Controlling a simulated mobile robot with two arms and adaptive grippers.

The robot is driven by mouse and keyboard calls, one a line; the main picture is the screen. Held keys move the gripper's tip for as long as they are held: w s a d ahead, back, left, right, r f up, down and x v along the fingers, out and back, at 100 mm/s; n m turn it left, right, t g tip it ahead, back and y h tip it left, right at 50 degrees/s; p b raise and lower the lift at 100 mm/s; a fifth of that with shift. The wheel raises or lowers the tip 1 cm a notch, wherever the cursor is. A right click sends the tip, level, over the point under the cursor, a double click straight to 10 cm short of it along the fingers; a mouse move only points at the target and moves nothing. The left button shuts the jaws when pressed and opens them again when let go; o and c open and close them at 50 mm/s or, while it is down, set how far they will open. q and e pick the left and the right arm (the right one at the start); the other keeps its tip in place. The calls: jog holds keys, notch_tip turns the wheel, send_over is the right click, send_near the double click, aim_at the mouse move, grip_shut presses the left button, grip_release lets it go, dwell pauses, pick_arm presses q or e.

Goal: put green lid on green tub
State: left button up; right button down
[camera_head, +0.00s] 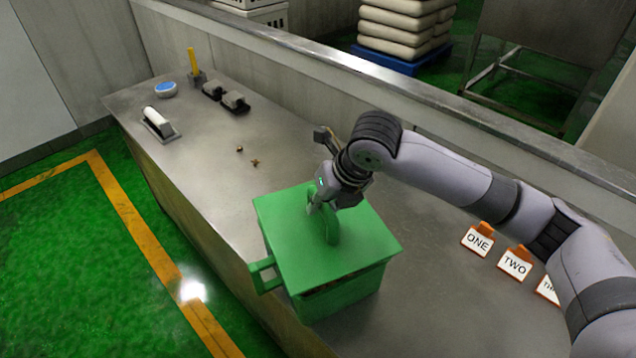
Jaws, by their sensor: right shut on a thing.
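The green tub (340,298) stands on the metal counter at the front, with a green handle sticking out at its left side. The green lid (285,225) is over the top of the tub. A narrow dark opening shows under the lid's front edge, so I cannot tell whether it sits flush. My right gripper (322,205) is shut on the lid's upright green handle, and the arm comes in from the right. The fingertips are partly hidden by the handle and the wrist. My left gripper is not in view.
Signs marked ONE (477,239) and TWO (515,263), and a third partly hidden, stand right of the tub. Small brown bits (255,162), a white roller (157,122), a blue bowl (165,89) and dark holders (235,102) lie farther back. A low wall (400,105) runs behind the counter.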

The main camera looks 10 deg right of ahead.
aim_at(321, 217)
jog(key=shift+w+d+n, duration=0.1)
jog(key=shift+w+n, duration=0.2)
jog(key=shift+w, duration=0.3)
jog(key=shift+r, duration=0.1)
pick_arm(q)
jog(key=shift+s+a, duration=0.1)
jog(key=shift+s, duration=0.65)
pick_arm(e)
jog(key=shift+s+r, duration=0.1)
jog(key=shift+s, duration=0.1)
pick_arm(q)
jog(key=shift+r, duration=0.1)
pick_arm(e)
jog(key=shift+w+r+p, duration=0.15)
jog(key=shift+p, duration=0.2)
jog(key=shift+f+b, duration=0.35)
jog(key=shift+f, duration=1)
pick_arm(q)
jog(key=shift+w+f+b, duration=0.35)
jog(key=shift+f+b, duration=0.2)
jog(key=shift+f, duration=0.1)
pick_arm(e)
jog(key=shift+f, duration=1.55)
